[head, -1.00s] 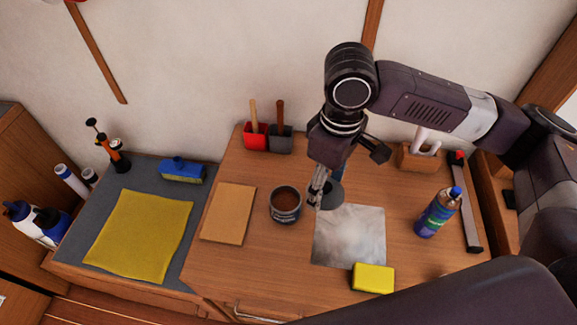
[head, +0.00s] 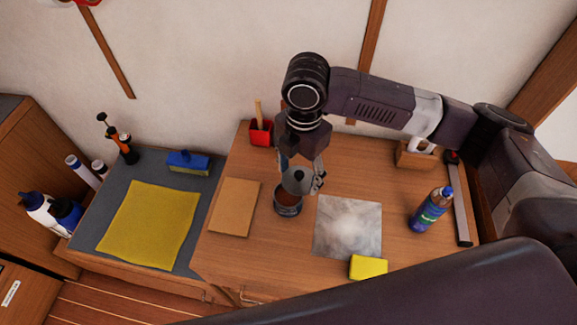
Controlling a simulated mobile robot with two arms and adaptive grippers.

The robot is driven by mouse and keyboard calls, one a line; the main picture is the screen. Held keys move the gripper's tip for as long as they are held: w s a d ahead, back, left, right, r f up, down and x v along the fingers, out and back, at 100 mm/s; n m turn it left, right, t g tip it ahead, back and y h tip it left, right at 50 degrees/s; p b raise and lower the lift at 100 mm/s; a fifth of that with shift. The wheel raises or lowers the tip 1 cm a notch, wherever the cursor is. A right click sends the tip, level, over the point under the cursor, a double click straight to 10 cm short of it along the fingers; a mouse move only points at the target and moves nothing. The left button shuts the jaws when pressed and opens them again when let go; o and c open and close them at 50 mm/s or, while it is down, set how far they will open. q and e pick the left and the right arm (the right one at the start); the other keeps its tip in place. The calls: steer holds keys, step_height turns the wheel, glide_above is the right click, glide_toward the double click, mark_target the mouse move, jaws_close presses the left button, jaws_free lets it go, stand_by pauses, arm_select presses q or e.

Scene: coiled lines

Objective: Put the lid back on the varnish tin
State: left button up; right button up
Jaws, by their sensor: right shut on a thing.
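The varnish tin (head: 289,207) stands open on the wooden worktop in the head view, with brown varnish showing at its front. The round grey lid (head: 297,181) is in my right gripper (head: 301,178), which is shut on it. The lid is above the tin and covers the back part of its opening from this view. It looks tilted, and I cannot tell whether it touches the rim. My left gripper does not show; a dark arm part of mine crosses the bottom right.
A tan sanding block or board (head: 235,207) lies left of the tin. A grey sheet (head: 347,228), a yellow sponge (head: 368,267) and a blue bottle (head: 430,209) are to the right. A red holder (head: 260,133) stands behind. A yellow cloth (head: 149,224) lies on the left surface.

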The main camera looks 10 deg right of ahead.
mark_target(289, 177)
steer(key=n, duration=0.2)
steer(key=w+a+n+p, duration=0.1)
steer(key=n, duration=0.1)
steer(key=shift+a+f+n, duration=0.1)
steer(key=shift+a+n, duration=0.05)
steer(key=shift+n, duration=0.15)
steer(key=n, duration=0.2)
steer(key=a+n+p, duration=0.1)
steer(key=shift+w+f, duration=0.25)
steer(key=shift+f, duration=0.1)
step_height(289, 177, down, 5)
steer(key=b, duration=0.5)
steer(key=shift+d+r, duration=0.1)
steer(key=shift+r, duration=0.1)
steer(key=shift+f, duration=0.9)
steer(key=shift+p, duration=0.65)
steer(key=shift+f+p, duration=0.15)
steer(key=shift+p, duration=0.55)
stand_by(1.0)
stand_by(0.4)
steer(key=o, duration=1)
